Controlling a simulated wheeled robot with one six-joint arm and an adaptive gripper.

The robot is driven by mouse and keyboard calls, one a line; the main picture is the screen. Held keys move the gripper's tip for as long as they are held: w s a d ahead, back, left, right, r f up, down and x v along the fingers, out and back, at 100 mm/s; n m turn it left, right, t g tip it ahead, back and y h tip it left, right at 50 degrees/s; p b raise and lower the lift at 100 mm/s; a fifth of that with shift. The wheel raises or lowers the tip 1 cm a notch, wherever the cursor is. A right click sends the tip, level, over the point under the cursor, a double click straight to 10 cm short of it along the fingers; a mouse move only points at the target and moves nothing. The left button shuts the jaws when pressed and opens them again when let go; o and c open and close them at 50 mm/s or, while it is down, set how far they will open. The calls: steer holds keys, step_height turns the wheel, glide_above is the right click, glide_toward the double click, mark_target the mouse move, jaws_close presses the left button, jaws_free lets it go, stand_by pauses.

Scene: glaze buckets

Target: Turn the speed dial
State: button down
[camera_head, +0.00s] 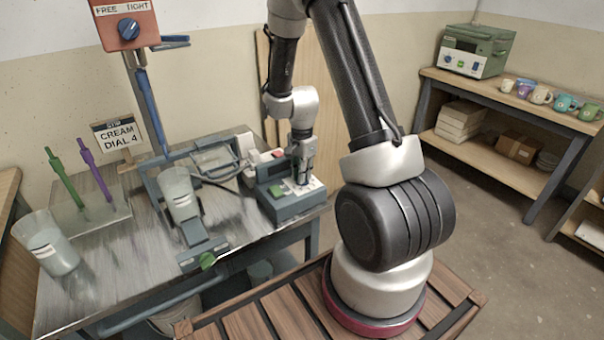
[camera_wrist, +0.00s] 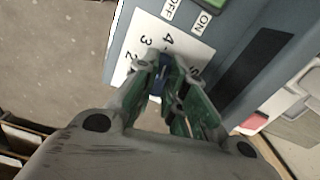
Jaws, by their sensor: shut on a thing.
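The speed dial (camera_wrist: 161,82) is a dark blue knob on a white scale plate (camera_wrist: 123,62) with printed numbers, seen in the wrist view. The plate is on a blue-grey control box (camera_head: 284,205) at the right end of the metal bench. My gripper (camera_wrist: 168,80) is shut on the dial from above, with a fingertip on each side of it. The fingers cover most of the dial, so its pointer is hidden. In the head view my gripper (camera_head: 302,178) is down at the box top. A sign (camera_head: 119,134) on the bench reads "CREAM DIAL 4".
A clear bucket (camera_head: 180,192) stands in a frame beside the box, and another (camera_head: 48,248) is at the left. Green and purple sticks (camera_head: 98,178) stand upright. A red unit (camera_head: 126,24) with a blue knob is on a post. Shelves with cups (camera_head: 541,95) are at the right.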

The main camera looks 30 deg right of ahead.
steer(key=shift+w, duration=0.1)
steer(key=c, duration=1.5)
jaws_free()
steer(key=shift+r, duration=0.1)
step_height(320, 180, up, 12)
steer(key=shift+f, duration=0.1)
